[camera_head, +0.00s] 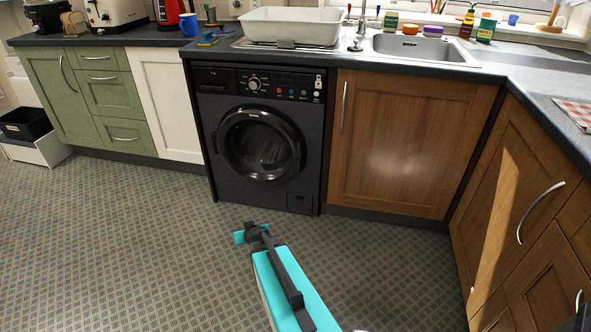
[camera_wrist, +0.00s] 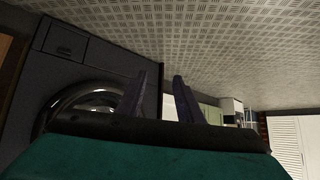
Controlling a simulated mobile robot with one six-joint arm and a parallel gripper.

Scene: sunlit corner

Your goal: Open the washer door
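The black washer (camera_head: 230,192) stands under the worktop between a white cupboard and a brown wooden one. Its round door (camera_head: 258,146), with a dark glossy ring and glass, looks shut. My teal and black arm reaches from the bottom of the head view towards the floor in front of the washer. My gripper shows in the wrist view (camera_wrist: 160,78), its two dark fingers apart with nothing between them. The fingers cannot be made out in the head view.
The patterned floor (camera_head: 130,225) in front of the washer is clear. A brown cupboard (camera_head: 405,145) with a vertical handle is right of the washer; more brown units (camera_head: 520,200) run along the right side. A white cupboard (camera_head: 165,100) is on the left.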

